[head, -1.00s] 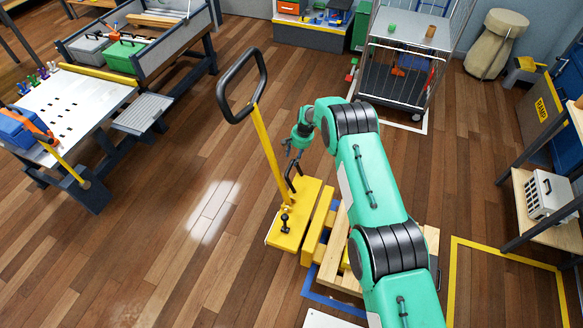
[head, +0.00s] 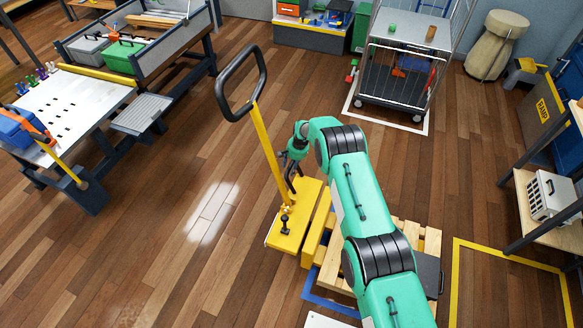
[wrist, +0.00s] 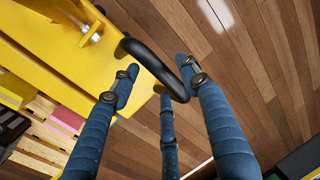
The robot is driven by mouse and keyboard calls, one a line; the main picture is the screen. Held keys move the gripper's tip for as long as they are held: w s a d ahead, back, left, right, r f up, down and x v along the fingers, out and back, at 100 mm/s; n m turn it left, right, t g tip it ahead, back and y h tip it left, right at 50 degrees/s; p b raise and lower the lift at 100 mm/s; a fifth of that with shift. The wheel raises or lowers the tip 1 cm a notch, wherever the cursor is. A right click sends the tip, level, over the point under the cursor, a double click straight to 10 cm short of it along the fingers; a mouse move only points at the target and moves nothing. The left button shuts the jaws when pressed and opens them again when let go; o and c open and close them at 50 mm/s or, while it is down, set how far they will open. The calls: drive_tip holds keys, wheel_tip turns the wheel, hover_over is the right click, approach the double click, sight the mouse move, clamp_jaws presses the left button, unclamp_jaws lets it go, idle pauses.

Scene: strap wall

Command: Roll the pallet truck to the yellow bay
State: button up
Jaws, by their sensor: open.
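The yellow pallet truck (head: 283,237) stands at the centre, with a tall yellow tiller and black loop handle (head: 222,97). A small black grab handle (wrist: 158,67) is on its yellow body. The yellow bay (head: 507,255) is a yellow floor outline at the right, with bare floor inside.
A wooden pallet (head: 425,240) lies over the forks, partly behind my arm, with a dark flat item on it. Blue floor tape (head: 330,304) shows beneath. A shelf (head: 545,225) stands right of the bay; a wire cage cart (head: 400,75) stands behind. Floor at left is open.

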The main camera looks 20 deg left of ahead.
drive_tip(key=shift+c, duration=0.6)
clamp_jaws()
drive_tip(key=shift+d, duration=0.1)
drive_tip(key=d, duration=7)
drive_tip(key=shift+d, duration=0.4)
drive_tip(key=shift+o, duration=0.6)
unclamp_jaws()
